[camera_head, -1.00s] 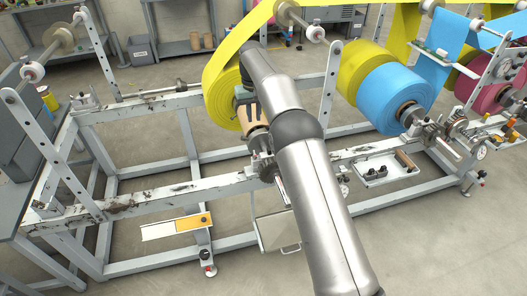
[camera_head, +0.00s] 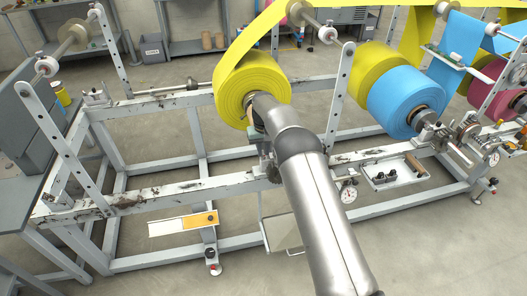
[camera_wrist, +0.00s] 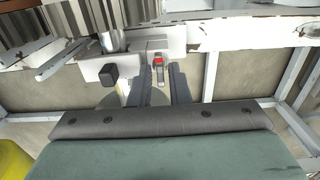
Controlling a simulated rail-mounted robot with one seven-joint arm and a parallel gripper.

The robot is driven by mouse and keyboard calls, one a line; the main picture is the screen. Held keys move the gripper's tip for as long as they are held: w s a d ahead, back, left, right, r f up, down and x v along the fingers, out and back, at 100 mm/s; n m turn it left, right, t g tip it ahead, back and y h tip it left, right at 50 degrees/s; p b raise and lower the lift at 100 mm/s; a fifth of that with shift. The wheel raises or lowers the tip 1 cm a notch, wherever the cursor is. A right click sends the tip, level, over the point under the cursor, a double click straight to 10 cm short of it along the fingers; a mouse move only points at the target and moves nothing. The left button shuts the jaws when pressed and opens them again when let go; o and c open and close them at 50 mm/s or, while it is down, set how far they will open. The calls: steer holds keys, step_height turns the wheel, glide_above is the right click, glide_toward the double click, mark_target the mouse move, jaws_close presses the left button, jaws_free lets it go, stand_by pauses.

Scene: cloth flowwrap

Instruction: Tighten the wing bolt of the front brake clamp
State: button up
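In the wrist view, my gripper (camera_wrist: 161,78) has its two dark fingers apart, with nothing between them. Just beyond the fingertips is a small red part (camera_wrist: 158,61) on a metal piece of a grey bracket (camera_wrist: 135,66). A black square knob (camera_wrist: 111,74) is on the same bracket, left of the fingers. I cannot tell which of these parts is the wing bolt. In the head view, the clamp area (camera_head: 268,168) is at the front rail below the yellow roll (camera_head: 252,90).
The worn white front rail (camera_head: 180,190) runs left and right of the clamp. A dial gauge (camera_head: 348,192) hangs to the right, and a small parts tray (camera_head: 393,175) is beyond it. A blue roll (camera_head: 400,98) stands further right. The yellow roll's edge (camera_wrist: 12,160) is close in the wrist view.

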steer(key=shift+f, duration=0.5)
steer(key=shift+c, duration=0.3)
jaws_close()
